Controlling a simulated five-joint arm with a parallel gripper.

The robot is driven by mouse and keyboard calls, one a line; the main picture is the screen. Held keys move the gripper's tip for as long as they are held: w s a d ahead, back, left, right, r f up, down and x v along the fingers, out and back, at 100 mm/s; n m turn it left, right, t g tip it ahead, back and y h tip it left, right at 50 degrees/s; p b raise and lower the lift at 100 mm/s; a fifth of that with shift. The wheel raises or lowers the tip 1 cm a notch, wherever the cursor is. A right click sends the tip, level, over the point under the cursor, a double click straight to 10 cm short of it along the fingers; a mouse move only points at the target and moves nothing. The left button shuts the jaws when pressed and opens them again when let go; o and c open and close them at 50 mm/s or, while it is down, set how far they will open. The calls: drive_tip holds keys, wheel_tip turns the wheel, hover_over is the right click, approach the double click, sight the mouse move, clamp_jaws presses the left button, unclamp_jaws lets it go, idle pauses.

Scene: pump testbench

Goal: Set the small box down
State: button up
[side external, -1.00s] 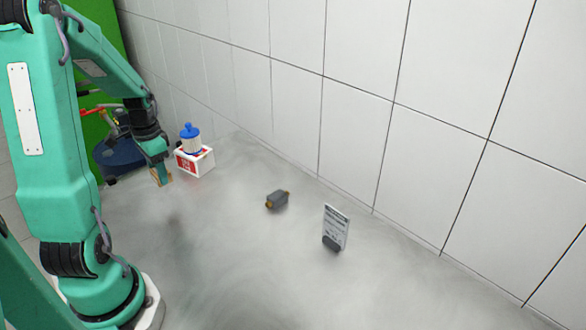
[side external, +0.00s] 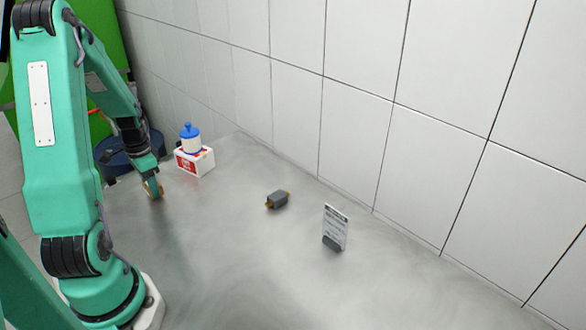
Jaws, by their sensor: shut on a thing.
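My gripper (side external: 151,184) points down over the grey table at the left, in front of the red and white box. It is shut on a small brownish box (side external: 153,190), of which only a little shows between and beside the fingers. The small box is low, close to the table surface. I cannot tell whether it touches the table.
A dark grey block with brass ends (side external: 277,200) and a sign in a stand (side external: 335,229) are farther right. A dark blue round thing (side external: 118,158) is behind my gripper.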

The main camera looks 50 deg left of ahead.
drive_tip(key=shift+f, duration=0.5)
drive_tip(key=o, duration=1)
drive_tip(key=shift+f, duration=0.1)
drive_tip(key=shift+c, duration=0.2)
wheel_tip(320, 180, up, 12)
idle(0.5)
